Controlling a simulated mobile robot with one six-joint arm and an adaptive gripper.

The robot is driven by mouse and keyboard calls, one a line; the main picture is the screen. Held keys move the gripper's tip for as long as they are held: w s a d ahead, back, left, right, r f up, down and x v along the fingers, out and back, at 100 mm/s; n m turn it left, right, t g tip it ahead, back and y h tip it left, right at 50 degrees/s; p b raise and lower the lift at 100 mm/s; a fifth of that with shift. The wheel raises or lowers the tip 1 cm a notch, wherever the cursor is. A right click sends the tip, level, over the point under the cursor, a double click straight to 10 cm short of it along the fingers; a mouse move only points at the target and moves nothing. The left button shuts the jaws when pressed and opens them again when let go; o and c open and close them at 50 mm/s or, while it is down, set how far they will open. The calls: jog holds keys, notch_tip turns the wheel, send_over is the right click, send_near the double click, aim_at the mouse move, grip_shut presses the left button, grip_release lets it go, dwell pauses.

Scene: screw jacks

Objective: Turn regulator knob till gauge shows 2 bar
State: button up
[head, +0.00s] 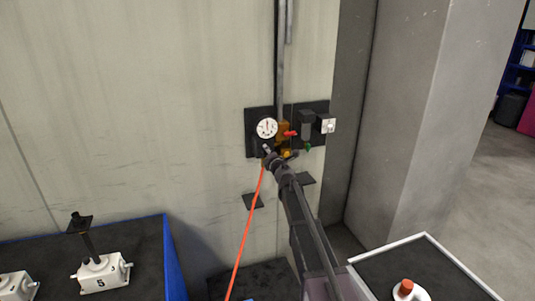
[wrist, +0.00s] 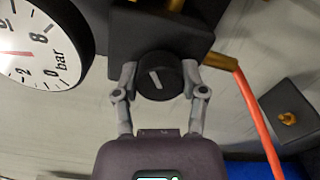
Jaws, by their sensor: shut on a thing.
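The black regulator knob (wrist: 158,76) with a white mark sits under a dark block in the wrist view. My gripper (wrist: 160,82) is shut on it, one finger on each side. The white mark stands slightly tilted. The gauge (wrist: 34,48) is cut off at the left of the wrist view; its dial shows "bar", 0, 2 and 8. A red needle lies across it, but its far end is out of frame, so I cannot tell the reading. In the head view the whole gauge (head: 266,128) is too small to read, and my gripper (head: 268,152) is just below it.
An orange hose (head: 246,230) hangs from the panel, and its brass fitting (wrist: 222,62) is close to my right finger. A red handle (head: 290,133) is right of the gauge. A screw jack (head: 100,270) stands on the left bench; a white-rimmed tray (head: 458,264) is at right.

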jog(key=m, duration=0.6)
jog(key=shift+w, duration=0.1)
jog(key=m, duration=0.5)
dwell(0.3)
jog(key=o, duration=1.1)
jog(key=shift+o, duration=0.2)
jog(key=v, duration=1.2)
